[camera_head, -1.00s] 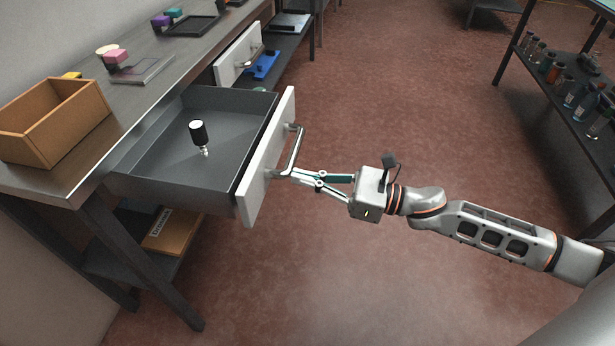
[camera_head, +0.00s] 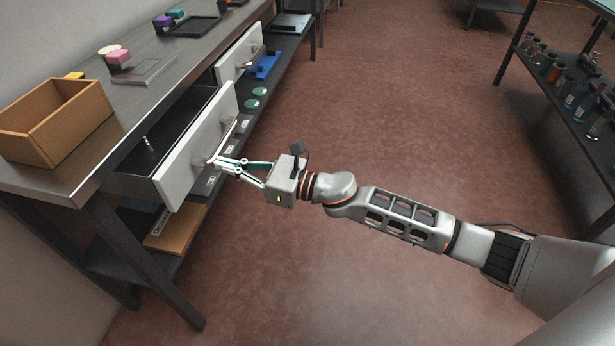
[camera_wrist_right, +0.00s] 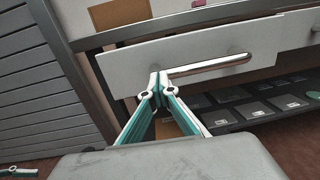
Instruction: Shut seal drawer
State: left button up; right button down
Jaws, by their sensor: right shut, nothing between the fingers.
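The drawer, with a white front (camera_head: 190,155) and a dark grey inside (camera_head: 178,128), stands partly open under the workbench. The metal end of a small item (camera_head: 147,143) shows inside it; the rest is hidden by the bench top. My right gripper (camera_head: 215,162) is shut and empty, with its fingertips at the near end of the drawer's bar handle (camera_head: 228,140). In the right wrist view, the shut fingertips (camera_wrist_right: 158,76) are at the left end of the handle (camera_wrist_right: 210,67), against or very close to the white front (camera_wrist_right: 190,50). My left gripper is not in view.
A second white-fronted drawer (camera_head: 239,55) is further back along the bench. A lower shelf holds a cardboard piece (camera_head: 175,228). A rack with bottles (camera_head: 572,92) stands at the right. The red floor between is clear.

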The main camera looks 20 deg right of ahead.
aim_at(195, 160)
jog(key=x, duration=0.6)
jog(key=shift+a+f, duration=0.25)
jog(key=shift+a, duration=0.05)
jog(key=shift+w+a+b, duration=0.15)
jog(key=shift+a+b, duration=0.15)
jog(key=shift+w+a, duration=0.2)
jog(key=shift+a, duration=0.15)
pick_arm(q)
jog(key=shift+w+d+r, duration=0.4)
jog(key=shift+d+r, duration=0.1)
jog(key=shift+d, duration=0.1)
pick_arm(e)
jog(key=shift+r, duration=0.1)
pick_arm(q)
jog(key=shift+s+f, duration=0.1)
